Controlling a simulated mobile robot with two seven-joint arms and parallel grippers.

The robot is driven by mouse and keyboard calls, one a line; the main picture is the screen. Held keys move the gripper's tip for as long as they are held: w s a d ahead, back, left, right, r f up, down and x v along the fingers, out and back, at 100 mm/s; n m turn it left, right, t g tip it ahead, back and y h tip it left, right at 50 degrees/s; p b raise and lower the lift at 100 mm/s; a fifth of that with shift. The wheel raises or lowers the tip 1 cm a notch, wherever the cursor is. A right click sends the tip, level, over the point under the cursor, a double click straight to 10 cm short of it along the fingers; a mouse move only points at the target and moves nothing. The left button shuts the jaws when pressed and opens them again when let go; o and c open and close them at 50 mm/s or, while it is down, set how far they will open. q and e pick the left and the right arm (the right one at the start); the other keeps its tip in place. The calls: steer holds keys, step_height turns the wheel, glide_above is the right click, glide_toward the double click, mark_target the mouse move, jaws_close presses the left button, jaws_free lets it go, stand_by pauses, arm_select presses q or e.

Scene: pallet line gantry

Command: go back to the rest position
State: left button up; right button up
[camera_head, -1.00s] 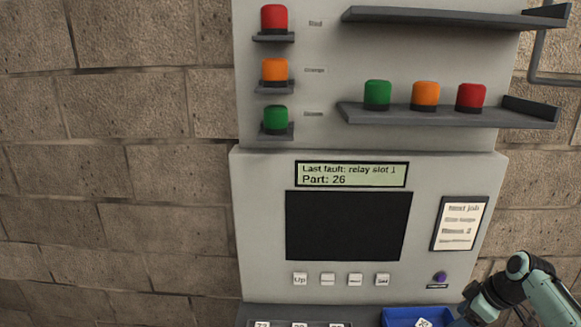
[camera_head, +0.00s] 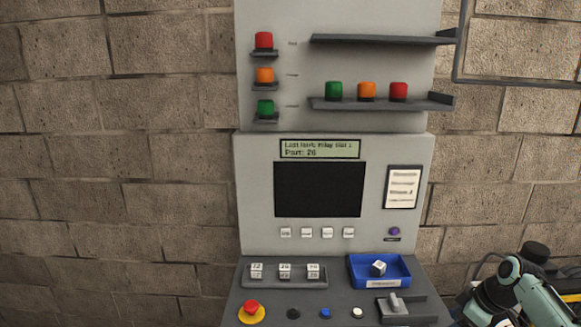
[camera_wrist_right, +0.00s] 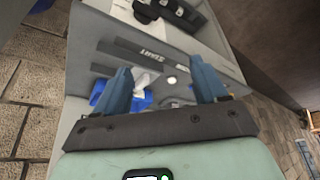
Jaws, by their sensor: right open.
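My right arm shows at the lower right of the head view, beside the console desk, but I cannot make out its fingertips there. In the right wrist view my right gripper (camera_wrist_right: 163,84) has its two blue fingers apart, with nothing held between them. Beyond the fingers lies a grey panel (camera_wrist_right: 90,55) with START lettering, and a blue object with something white on it shows behind the left finger. My left gripper is in neither view.
The grey console (camera_head: 255,200) stands against a block wall. Its desk carries a blue tray (camera_head: 398,283) with a white cube (camera_head: 378,268), a red stop button (camera_head: 251,309) and a grey lever (camera_head: 396,303). Coloured caps sit on shelves above. Cables run behind my right arm.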

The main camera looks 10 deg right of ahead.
steer(key=w+a+f+m+g+y, duration=0.1)
steer(key=w+a+f+m, duration=0.1)
steer(key=a+f, duration=0.6)
steer(key=w+a+f+m, duration=0.15)
steer(key=a+f, duration=0.25)
steer(key=f, duration=0.8)
steer(key=s+a+f+m+y, duration=0.15)
steer(key=s+a+f, duration=0.25)
steer(key=a+f, duration=0.4)
steer(key=s+a+f+m+g, duration=0.2)
steer(key=s+a+f+m, duration=0.2)
steer(key=s+a+f, duration=0.65)
steer(key=s+a+f+m+h, duration=0.1)
steer(key=s+f+m, duration=0.1)
steer(key=s, duration=1.2)
steer(key=shift+s+a+f+g, duration=0.2)
steer(key=shift+a+f+g, duration=0.1)
steer(key=shift+f, duration=0.15)
